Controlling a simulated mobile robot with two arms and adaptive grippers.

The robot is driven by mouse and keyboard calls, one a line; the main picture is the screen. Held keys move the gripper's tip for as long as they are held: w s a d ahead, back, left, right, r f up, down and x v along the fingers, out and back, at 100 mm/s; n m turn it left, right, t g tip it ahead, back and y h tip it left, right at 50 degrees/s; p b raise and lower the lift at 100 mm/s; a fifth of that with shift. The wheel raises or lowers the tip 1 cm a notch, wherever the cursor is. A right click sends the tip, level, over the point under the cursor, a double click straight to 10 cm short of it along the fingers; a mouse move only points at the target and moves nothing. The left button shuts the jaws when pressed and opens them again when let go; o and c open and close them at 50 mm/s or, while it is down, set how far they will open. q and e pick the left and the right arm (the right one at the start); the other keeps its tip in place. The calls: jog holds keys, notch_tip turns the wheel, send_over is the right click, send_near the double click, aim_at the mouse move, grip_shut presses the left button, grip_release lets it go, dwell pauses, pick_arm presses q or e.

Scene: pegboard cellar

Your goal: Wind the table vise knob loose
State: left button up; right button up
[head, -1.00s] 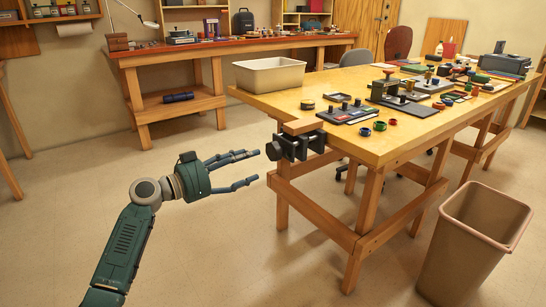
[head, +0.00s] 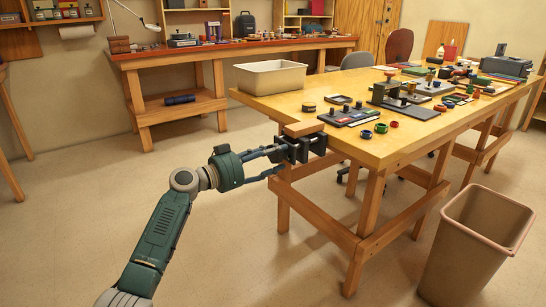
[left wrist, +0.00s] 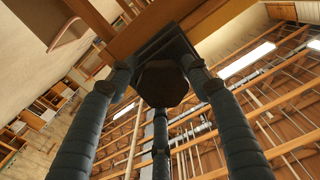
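The dark table vise (head: 306,147) is clamped at the near left corner of the wooden table, with a wood block (head: 304,128) above it. Its knob is mostly hidden by my fingers in the head view. In the left wrist view the dark, six-sided knob (left wrist: 164,84) sits straight ahead between my fingers. My left gripper (head: 272,161) reaches in from the left, its fingers spread around the knob. It looks open; whether any finger touches the knob I cannot tell. My right gripper is not in view.
The table (head: 258,103) carries a beige bin (head: 270,77), a dark tray with knobs (head: 349,116) and several small parts. A tan waste bin (head: 470,245) stands on the floor at the right. The floor around my left arm is clear.

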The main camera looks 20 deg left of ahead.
pick_arm(q)
jog(key=shift+f, duration=0.1)
jog(key=c, duration=0.5)
jog(key=shift+o, duration=0.2)
jog(key=shift+f, duration=0.1)
